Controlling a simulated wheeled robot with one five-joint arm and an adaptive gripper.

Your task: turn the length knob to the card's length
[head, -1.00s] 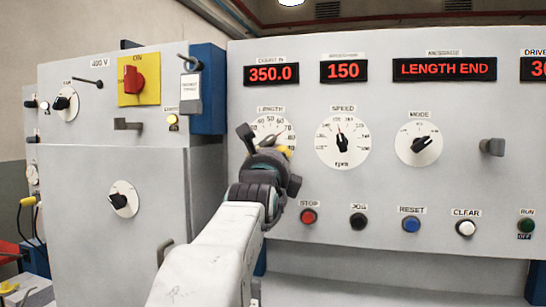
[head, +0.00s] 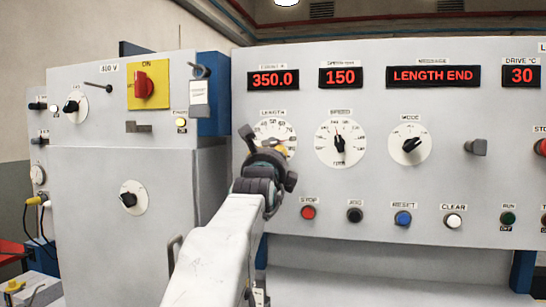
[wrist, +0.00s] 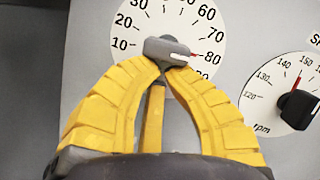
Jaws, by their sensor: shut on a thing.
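The length knob (wrist: 160,47) is grey with a white line on its right end, on a white dial numbered in tens. In the wrist view the line points right, towards a short red mark near 80. My gripper (wrist: 168,70) has its yellow fingers closed on the knob from below. In the head view my gripper (head: 280,151) is at the lower part of the length dial (head: 268,127) and hides the knob.
The speed knob (head: 339,144) is just right of the length dial, and the mode knob (head: 409,145) is farther right. Below are a red stop button (head: 308,212) and a black jog button (head: 354,215). A blue switch box (head: 213,110) stands out at left.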

